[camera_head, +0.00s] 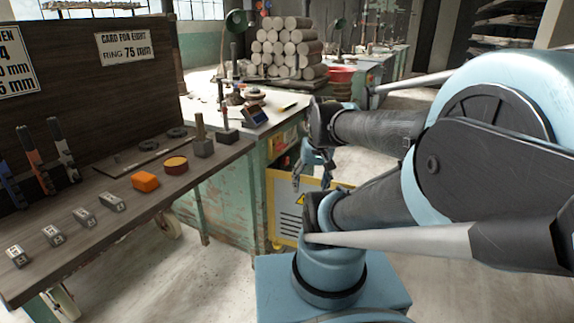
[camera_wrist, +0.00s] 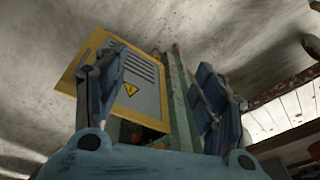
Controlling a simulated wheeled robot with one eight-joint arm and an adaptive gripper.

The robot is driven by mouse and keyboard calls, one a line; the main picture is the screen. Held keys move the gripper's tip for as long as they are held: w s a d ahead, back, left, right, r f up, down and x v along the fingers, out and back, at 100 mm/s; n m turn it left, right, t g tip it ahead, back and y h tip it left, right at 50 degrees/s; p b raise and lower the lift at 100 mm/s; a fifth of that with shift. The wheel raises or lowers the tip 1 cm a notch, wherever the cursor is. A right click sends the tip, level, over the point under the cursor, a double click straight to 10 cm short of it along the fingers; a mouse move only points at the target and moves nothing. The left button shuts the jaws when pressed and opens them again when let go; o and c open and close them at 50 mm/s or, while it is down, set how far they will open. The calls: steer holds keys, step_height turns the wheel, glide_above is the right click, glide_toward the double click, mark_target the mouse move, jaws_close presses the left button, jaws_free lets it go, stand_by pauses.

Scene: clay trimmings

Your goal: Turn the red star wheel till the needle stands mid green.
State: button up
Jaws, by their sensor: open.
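A small red part (camera_wrist: 137,136) shows low in the wrist view, just beyond my gripper's palm and below the grey-and-yellow cabinet. It may be the red star wheel, but its shape is mostly hidden. My gripper (camera_wrist: 160,64) is open, with its two blue fingers spread wide and nothing between them. In the head view my gripper (camera_head: 311,185) hangs fingers down in front of the cabinet, beside the green bench. I cannot make out a needle or a green band in either view.
The cabinet (camera_head: 287,216) with a yellow frame and warning sign stands on the floor beside the worn green bench (camera_head: 225,203). A dark wooden bench (camera_head: 100,235) at left holds small blocks and tools. Open concrete floor (camera_head: 215,275) lies in front.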

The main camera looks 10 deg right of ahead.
steer(key=w+a+r+m+y, duration=0.1)
steer(key=w+r+m+y, duration=0.15)
steer(key=w, duration=0.85)
steer(key=w+a+r+m+t+y, duration=0.1)
steer(key=w+m+y, duration=0.15)
steer(key=w, duration=0.75)
steer(key=w+a+r+m+y, duration=0.1)
steer(key=w+r+m, duration=0.15)
steer(key=w, duration=0.85)
steer(key=w+d+f+m+t+y, duration=0.1)
steer(key=w+d+f+m+y, duration=0.2)
steer(key=w, duration=0.8)
steer(key=w+d+f+m+t+y, duration=0.25)
steer(key=w+d+f+m, duration=0.4)
steer(key=w+f, duration=0.75)
steer(key=m+t+y, duration=0.2)
steer(key=m+t, duration=0.2)
glide_toward(288, 161)
steer(key=x, duration=1)
steer(key=shift+a, duration=0.3)
